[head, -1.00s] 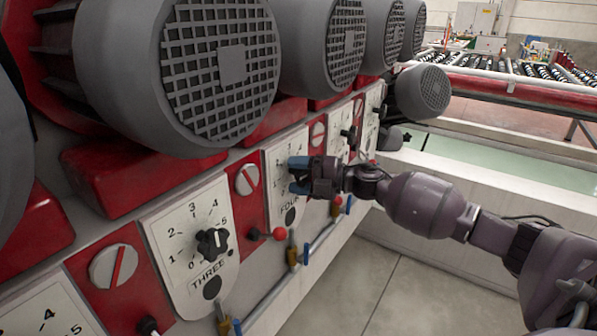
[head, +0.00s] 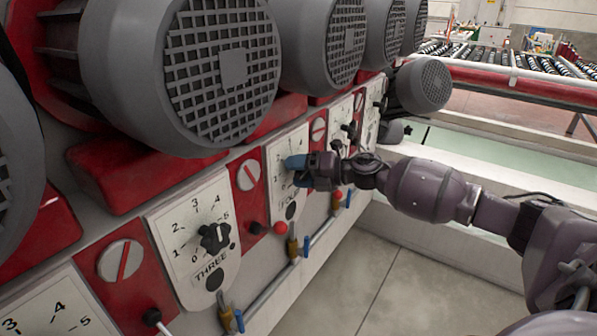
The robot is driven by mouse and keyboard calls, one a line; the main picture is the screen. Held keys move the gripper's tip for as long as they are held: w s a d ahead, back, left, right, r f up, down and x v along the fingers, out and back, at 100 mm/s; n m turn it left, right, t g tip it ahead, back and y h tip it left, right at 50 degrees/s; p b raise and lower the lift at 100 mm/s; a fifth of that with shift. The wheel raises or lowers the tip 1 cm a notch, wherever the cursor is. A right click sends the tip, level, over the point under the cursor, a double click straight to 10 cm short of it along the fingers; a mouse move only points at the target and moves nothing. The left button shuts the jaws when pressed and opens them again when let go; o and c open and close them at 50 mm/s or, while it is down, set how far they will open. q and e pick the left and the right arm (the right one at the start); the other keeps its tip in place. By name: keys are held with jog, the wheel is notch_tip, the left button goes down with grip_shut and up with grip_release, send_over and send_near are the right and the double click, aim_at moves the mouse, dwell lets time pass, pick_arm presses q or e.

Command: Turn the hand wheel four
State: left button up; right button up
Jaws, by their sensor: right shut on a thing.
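My right gripper (head: 296,171) is at the white dial plate marked FOUR (head: 280,156), its blue fingers against the plate's face. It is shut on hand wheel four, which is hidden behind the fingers. The gripper also covers much of that dial's scale and part of the word FOUR. Hand wheel three (head: 214,238), a black knob on the plate marked THREE (head: 190,272), is in full view to the left. My left gripper is not in view.
Large grey motors (head: 222,75) overhang the panel just above the dials. Slotted round knobs (head: 248,175) sit on red panels between the plates. A red-tipped lever (head: 281,228) and a pipe with blue-handled valves (head: 270,289) lie below. The floor (head: 370,280) at right is clear.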

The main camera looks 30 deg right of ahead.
jog(key=shift+f, duration=0.1)
jog(key=o, duration=0.9)
jog(key=shift+o, duration=0.2)
jog(key=shift+s+d, duration=0.1)
jog(key=v, duration=1)
jog(key=shift+s+d+b, duration=0.2)
jog(key=shift+s+b, duration=0.05)
jog(key=shift+b, duration=0.2)
